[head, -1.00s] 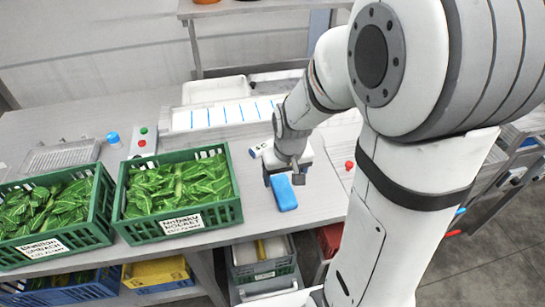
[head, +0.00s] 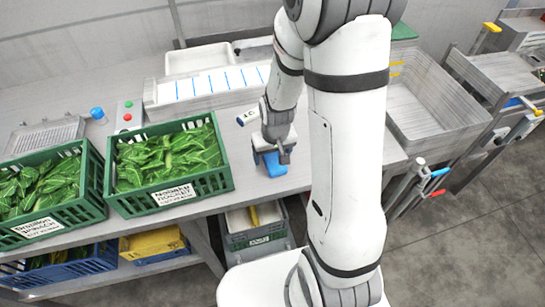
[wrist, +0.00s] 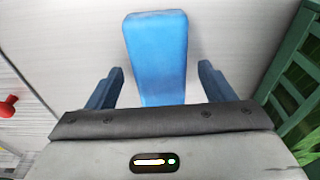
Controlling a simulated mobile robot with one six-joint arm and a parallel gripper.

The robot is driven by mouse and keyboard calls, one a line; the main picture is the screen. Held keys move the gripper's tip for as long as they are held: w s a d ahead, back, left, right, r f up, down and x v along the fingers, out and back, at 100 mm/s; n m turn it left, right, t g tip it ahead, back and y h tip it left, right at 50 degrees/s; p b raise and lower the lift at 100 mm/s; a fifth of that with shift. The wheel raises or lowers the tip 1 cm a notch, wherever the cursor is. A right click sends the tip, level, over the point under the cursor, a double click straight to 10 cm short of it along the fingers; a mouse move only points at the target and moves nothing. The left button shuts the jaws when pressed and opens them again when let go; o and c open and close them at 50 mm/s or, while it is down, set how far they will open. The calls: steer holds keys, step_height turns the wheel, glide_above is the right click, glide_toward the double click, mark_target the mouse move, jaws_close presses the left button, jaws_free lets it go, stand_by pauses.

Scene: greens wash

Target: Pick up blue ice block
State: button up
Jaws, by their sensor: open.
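The blue ice block (head: 275,168) lies on the grey worktop, right of the green crate of leaves. My gripper (head: 271,158) is just above it and hides part of it in the head view. In the wrist view, the block (wrist: 157,55) lies lengthwise between the two fingers of my gripper (wrist: 158,88). The fingers are open, with a gap on each side of the block. The near end of the block is hidden behind the gripper body.
The green crate (head: 170,195) of leaves stands close on the left; its wall (wrist: 300,75) shows in the wrist view. A white cylinder (head: 247,116) lies behind the block. A red knob (wrist: 8,105) is at the wrist view's left. A sink (head: 415,110) is at right.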

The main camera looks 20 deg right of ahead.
steer(key=shift+c, duration=0.3)
steer(key=c, duration=1.1)
steer(key=shift+r, duration=0.1)
